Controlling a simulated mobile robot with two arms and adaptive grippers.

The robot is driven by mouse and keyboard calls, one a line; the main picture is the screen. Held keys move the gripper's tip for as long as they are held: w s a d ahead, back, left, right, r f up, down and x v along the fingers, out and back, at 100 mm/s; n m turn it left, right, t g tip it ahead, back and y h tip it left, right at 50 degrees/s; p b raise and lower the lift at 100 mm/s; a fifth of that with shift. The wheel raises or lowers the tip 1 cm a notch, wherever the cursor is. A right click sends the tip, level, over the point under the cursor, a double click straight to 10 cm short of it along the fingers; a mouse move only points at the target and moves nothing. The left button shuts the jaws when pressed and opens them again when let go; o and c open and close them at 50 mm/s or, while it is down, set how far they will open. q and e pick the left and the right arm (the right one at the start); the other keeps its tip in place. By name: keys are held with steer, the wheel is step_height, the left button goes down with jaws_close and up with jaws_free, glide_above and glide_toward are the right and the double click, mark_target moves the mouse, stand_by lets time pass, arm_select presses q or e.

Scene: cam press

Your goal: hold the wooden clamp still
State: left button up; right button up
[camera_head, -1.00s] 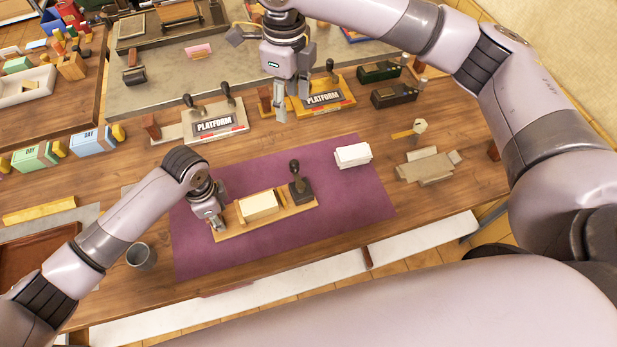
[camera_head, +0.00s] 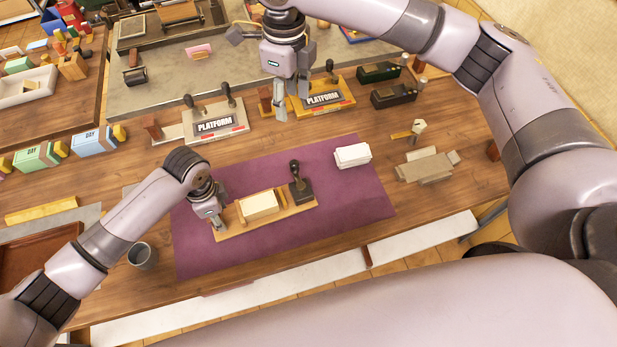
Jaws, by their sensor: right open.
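The wooden clamp (camera_head: 232,228) is a light wooden board lying on the purple mat (camera_head: 335,211). A cream block of paper (camera_head: 259,205) lies on it, and a dark stamp with an upright handle (camera_head: 300,187) stands at its right end. My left gripper (camera_head: 217,224) is down at the clamp's left end and appears shut on it; its fingertips are small and partly hidden. My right gripper (camera_head: 281,108) is open and empty above the back of the table, between the two PLATFORM stands.
A grey PLATFORM stand (camera_head: 215,122) and a yellow PLATFORM stand (camera_head: 323,98) are near my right gripper. A white stack (camera_head: 352,155) sits on the mat's back right. A grey cup (camera_head: 142,256) stands left of the mat. The mat's right part is clear.

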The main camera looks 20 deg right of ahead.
arm_select(q)
steer(key=o, duration=0.4)
steer(key=shift+c, duration=0.2)
steer(key=shift+r+p, duration=0.7)
steer(key=shift+r, duration=2.3)
steer(key=shift+o, duration=0.4)
steer(key=o, duration=0.5)
